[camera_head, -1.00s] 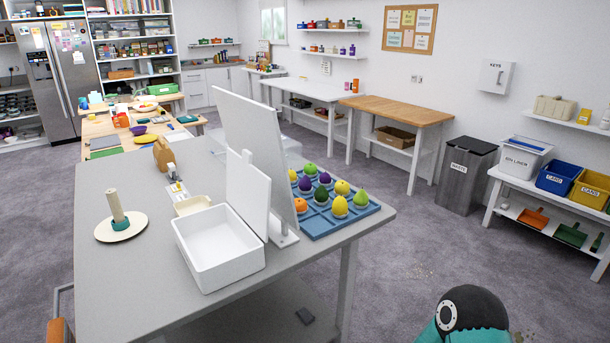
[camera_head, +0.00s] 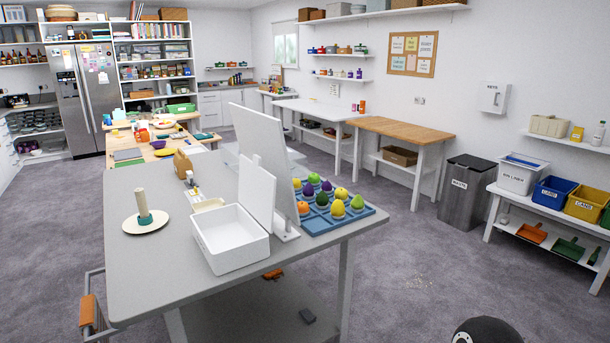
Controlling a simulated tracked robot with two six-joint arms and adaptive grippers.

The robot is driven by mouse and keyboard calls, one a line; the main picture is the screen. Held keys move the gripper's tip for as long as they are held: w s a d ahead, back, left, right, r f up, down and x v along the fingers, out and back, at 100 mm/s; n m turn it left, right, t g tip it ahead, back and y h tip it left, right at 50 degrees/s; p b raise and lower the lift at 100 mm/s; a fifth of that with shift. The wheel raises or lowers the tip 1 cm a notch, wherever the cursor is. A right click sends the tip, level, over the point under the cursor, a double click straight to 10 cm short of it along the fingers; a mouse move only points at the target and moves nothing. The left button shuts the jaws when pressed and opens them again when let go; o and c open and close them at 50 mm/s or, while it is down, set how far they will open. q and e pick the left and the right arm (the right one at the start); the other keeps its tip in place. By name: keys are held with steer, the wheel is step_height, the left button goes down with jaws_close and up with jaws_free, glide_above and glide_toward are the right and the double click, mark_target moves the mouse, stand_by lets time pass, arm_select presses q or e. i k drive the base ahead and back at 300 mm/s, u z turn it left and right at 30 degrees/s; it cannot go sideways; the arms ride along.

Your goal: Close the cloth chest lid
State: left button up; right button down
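A white open box (camera_head: 231,249) stands near the front of the grey table, with a white lid panel (camera_head: 256,190) standing upright at its right side. The box looks empty. I see no label on it, so I cannot tell for sure that it is the cloth chest. Neither of my grippers is in view. Only a dark rounded part of my own arm shows at the bottom right edge, well apart from the box.
A tall white panel (camera_head: 262,151) stands right behind the lid. Beyond it a blue tray (camera_head: 318,220) holds several fruits. A round plate with a post (camera_head: 145,222) is left of the box.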

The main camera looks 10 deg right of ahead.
mark_target(257, 186)
steer(key=u, duration=0.15)
steer(key=i, duration=0.9)
steer(key=z, duration=0.2)
steer(key=k, duration=0.85)
steer(key=u, duration=0.2)
steer(key=i, duration=0.8)
